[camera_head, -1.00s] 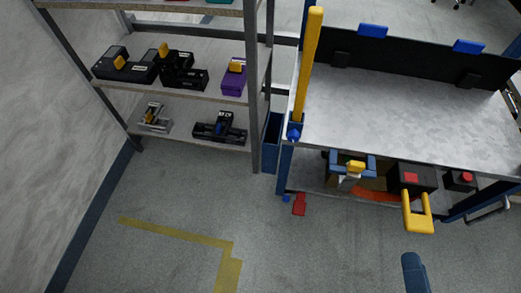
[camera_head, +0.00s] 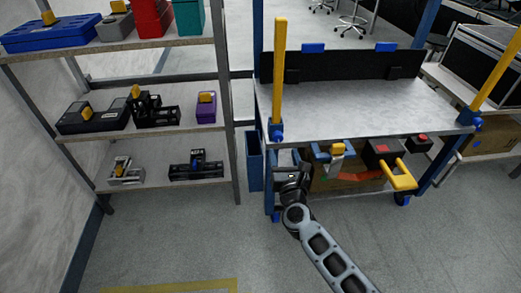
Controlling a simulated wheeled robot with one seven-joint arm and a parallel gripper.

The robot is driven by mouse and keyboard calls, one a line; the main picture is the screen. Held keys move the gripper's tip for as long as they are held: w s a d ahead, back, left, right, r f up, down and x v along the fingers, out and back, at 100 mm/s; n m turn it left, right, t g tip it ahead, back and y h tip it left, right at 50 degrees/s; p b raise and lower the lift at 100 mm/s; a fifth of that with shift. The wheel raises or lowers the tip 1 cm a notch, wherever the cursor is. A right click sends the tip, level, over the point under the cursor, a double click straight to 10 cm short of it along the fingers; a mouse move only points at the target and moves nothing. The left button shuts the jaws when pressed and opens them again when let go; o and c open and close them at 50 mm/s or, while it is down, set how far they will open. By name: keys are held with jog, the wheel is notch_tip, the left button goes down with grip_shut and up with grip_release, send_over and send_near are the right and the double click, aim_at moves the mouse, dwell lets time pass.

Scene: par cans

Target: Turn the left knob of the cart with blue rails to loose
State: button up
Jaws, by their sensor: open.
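The cart with the blue frame (camera_head: 262,62) stands at centre right, with a grey worktop (camera_head: 370,105). A yellow upright bar (camera_head: 278,70) rises at its front left corner, and a small blue knob-like fitting (camera_head: 276,130) sits at the bar's foot. A similar blue fitting (camera_head: 476,123) is at the front right corner under another yellow bar. The setting of the left fitting cannot be read. My gripper (camera_head: 287,170) is open, just below the worktop's front left edge and below the left fitting. It appears apart from the fitting; its fingertips are dark and hard to make out.
A shelf rack (camera_head: 226,120) with tools and boxes stands left, with a blue bin (camera_head: 254,160) between rack and cart. A yellow handle (camera_head: 400,178) sticks out of the cart's lower shelf. Another cart with a black case (camera_head: 480,62) is right. The floor in front is clear.

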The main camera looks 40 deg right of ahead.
aim_at(279, 139)
jog(key=shift+b+x, duration=0.55)
jog(key=shift+x, duration=3.4)
jog(key=shift+a, duration=0.1)
jog(key=shift+c, duration=0.3)
jog(key=c, duration=1)
